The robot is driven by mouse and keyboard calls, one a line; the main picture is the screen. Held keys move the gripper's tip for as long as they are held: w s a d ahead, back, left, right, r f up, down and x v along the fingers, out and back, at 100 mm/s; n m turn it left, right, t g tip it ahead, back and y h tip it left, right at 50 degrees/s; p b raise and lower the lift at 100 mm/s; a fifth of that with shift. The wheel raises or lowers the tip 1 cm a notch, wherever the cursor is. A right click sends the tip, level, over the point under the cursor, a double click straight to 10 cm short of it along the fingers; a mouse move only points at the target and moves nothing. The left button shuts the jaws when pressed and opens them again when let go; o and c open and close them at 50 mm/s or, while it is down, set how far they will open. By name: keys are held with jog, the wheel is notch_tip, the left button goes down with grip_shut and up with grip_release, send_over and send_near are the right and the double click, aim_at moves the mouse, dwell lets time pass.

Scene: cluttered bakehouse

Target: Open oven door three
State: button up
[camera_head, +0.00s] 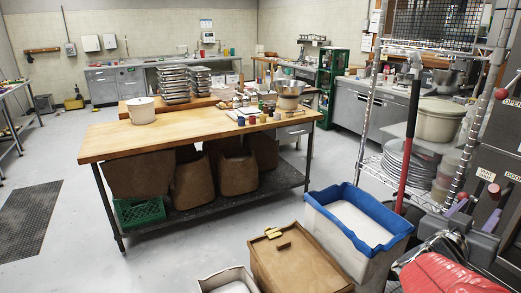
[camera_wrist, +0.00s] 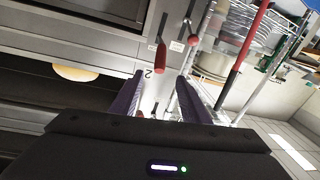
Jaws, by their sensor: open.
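The oven front (camera_wrist: 60,42) fills the left of the wrist view, with a dark window at the top and a dark opening (camera_wrist: 50,98) below it. A round pale loaf (camera_wrist: 75,73) shows inside that opening. A red-gripped handle (camera_wrist: 160,54) hangs beyond my fingertips, near small label plates and a figure "2". I cannot make out which door is number three. In the head view the oven (camera_head: 497,140) stands at the right edge with red-knobbed handles (camera_head: 494,191). My gripper (camera_wrist: 161,78) is open, with purple fingers apart and nothing seen between them; it also shows in the head view (camera_head: 477,208).
A wire rack (camera_head: 367,120) with trays and a tub stands beside the oven, with a red pole (camera_head: 408,140) before it. A blue-rimmed bin (camera_head: 310,207), a brown lidded bin (camera_head: 285,262) and red cloth (camera_head: 450,275) crowd the near right. Floor left of the wooden table (camera_head: 115,141) is mostly clear.

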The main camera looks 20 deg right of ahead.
aim_at(492, 194)
jog(key=shift+x, duration=6.95)
jog(key=shift+a+f, duration=0.1)
jog(key=shift+w, duration=0.1)
grip_shut()
